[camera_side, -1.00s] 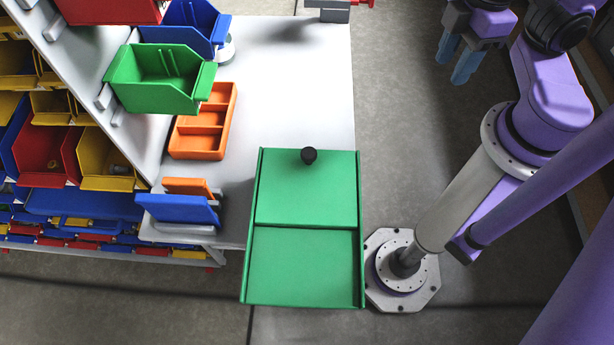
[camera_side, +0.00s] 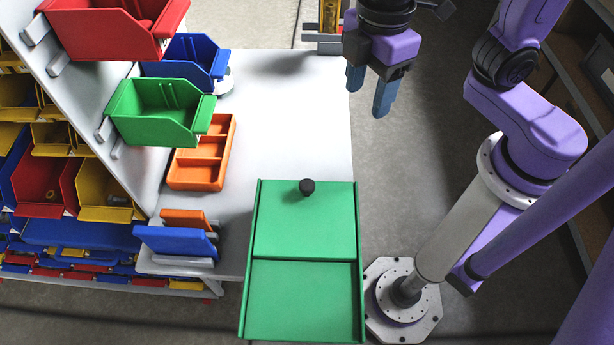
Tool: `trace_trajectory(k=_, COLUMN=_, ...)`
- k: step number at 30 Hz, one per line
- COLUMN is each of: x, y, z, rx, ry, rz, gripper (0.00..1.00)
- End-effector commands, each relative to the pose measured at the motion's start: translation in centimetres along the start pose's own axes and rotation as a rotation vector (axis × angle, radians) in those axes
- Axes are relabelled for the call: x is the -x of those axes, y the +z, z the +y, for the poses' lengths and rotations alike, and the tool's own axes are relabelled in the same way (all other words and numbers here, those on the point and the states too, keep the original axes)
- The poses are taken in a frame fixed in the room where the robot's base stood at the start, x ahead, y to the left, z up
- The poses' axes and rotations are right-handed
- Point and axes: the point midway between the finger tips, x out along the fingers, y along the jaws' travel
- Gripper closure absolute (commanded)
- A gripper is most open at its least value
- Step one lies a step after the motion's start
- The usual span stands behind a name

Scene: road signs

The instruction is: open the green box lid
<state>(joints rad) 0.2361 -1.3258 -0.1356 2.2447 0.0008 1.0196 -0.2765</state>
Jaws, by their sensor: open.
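The green box (camera_side: 248,298) stands at the near right edge of the white table. Its flat green lid (camera_side: 305,228) covers the far half, with a black round knob (camera_side: 307,187) near the far edge. A green panel of the box (camera_side: 303,300) shows in the near half. My gripper (camera_side: 368,94) hangs above and beyond the box, up and to the right of the knob, near the table's right edge. Its two blue fingers are apart with nothing between them. It touches neither the knob nor the lid.
An orange divided tray (camera_side: 203,155) lies left of the lid on the white table (camera_side: 290,120). Green (camera_side: 160,112), blue (camera_side: 185,60) and red (camera_side: 112,28) bins hang on the rack at left. A blue and orange holder (camera_side: 177,238) stands left of the box. The table's middle is clear.

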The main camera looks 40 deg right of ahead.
Motion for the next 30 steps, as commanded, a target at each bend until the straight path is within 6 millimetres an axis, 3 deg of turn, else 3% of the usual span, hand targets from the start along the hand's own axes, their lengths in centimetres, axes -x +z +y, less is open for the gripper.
trace_trajectory(k=1, x=0.2, y=-1.6, z=0.1, rx=0.028, ry=0.0, rz=-0.001, gripper=0.43)
trace_trajectory(k=6, x=0.8, y=-6.1, z=0.3, rx=0.113, ry=-0.002, rz=-0.007, gripper=0.43)
trace_trajectory(k=12, x=1.3, y=-9.6, z=0.0, rx=0.183, ry=-0.003, rz=-0.011, gripper=0.43)
trace_trajectory(k=20, x=0.9, y=-10.7, z=-0.1, rx=0.207, ry=-0.005, rz=-0.015, gripper=0.43)
trace_trajectory(k=30, x=-4.5, y=-10.4, z=-0.2, rx=0.206, ry=-0.007, rz=-0.02, gripper=0.43)
